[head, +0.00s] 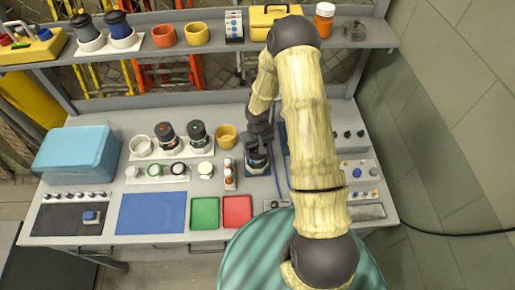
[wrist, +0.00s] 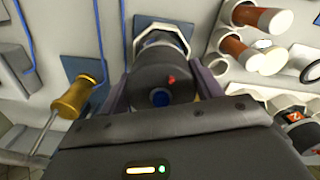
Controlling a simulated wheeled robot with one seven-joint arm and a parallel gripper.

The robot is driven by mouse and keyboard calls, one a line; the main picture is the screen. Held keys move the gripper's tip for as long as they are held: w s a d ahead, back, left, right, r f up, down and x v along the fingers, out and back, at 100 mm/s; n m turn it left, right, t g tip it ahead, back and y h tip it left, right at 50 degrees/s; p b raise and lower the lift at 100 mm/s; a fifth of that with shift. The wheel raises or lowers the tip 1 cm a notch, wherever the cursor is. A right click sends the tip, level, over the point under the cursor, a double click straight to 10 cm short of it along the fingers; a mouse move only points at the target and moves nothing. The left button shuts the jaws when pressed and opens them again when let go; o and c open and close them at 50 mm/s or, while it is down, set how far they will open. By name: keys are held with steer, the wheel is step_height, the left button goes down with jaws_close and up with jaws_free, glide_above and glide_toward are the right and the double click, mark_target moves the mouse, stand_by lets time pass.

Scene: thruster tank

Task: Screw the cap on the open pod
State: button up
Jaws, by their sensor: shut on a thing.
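My gripper (head: 257,141) points down at the middle of the bench. In the wrist view its fingers (wrist: 160,92) are shut around a dark round piece (wrist: 160,78), which looks like the cap. This piece has a blue centre and a small red mark. Beyond it a white, angular part (wrist: 163,40) shows over a blue plate (wrist: 184,31); it may be the open pod or its holder. The cap and this part line up closely, but I cannot tell whether the thread is engaged. In the head view, the gripper hides most of this spot.
Two dark pods (head: 166,134) (head: 198,134) stand left of my gripper, beside a yellow cup (head: 227,136). A small rack (head: 230,175) stands close by. A screwdriver (wrist: 77,95) lies left in the wrist view. Blue, green and red mats (head: 152,212) (head: 205,212) (head: 237,211) are bare at the front.

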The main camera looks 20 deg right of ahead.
steer(key=c, duration=0.3)
steer(key=m+b, duration=0.1)
steer(key=m, duration=0.2)
steer(key=shift+f+m+b, duration=0.1)
steer(key=shift+m+b, duration=0.2)
steer(key=shift+b, duration=0.05)
steer(key=m+b, duration=0.1)
steer(key=m, duration=0.3)
steer(key=shift+m+b, duration=0.35)
steer(key=shift+m, duration=0.05)
steer(key=shift+o, duration=0.2)
steer(key=m, duration=0.4)
steer(key=shift+b, duration=0.35)
steer(key=m, duration=0.5)
steer(key=shift+d, duration=0.1)
steer(key=o, duration=1)
steer(key=shift+s, duration=0.1)
